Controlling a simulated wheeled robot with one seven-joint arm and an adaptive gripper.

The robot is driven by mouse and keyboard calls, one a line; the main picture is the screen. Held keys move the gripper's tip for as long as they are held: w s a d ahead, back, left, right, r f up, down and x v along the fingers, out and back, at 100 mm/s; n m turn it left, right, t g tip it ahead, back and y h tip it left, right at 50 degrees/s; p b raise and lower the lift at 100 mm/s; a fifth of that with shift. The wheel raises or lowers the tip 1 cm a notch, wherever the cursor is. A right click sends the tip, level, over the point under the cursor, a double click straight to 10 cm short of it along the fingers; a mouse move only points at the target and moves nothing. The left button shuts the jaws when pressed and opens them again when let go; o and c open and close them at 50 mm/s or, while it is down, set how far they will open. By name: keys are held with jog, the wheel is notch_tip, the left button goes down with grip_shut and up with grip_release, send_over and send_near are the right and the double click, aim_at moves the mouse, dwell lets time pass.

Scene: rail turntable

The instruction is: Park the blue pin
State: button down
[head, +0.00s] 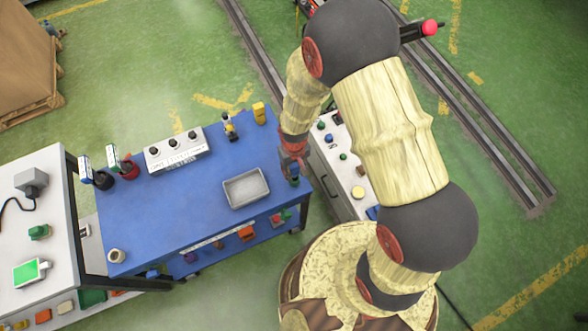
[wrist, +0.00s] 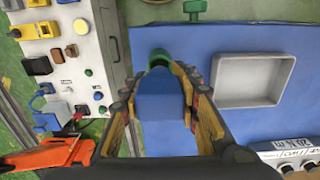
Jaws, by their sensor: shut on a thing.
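My gripper (head: 292,163) hangs over the right end of the blue workbench (head: 185,215). In the wrist view, my gripper (wrist: 162,105) is shut with its yellow-and-dark fingers on either side of the blue pin (wrist: 161,100). The pin shows as a blue block with a rounded green part at its far end. In the head view, only a small blue-green bit of the pin (head: 294,181) shows below the fingers. Its lower end is hidden, and I cannot tell whether it touches the bench.
A grey tray (head: 228,202) lies beside my gripper on the bench; its rim also shows in the wrist view (wrist: 216,82). A white box with black knobs (head: 160,160) stands at the back. A control panel with buttons (head: 357,192) adjoins the bench's right end. The bench middle is clear.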

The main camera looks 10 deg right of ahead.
aim_at(294, 174)
jog(key=shift+f+b, duration=1.4)
jog(key=shift+f, duration=0.45)
jog(key=c, duration=1.4)
grip_release()
jog(key=shift+o, duration=0.8)
notch_tip(294, 174, up, 12)
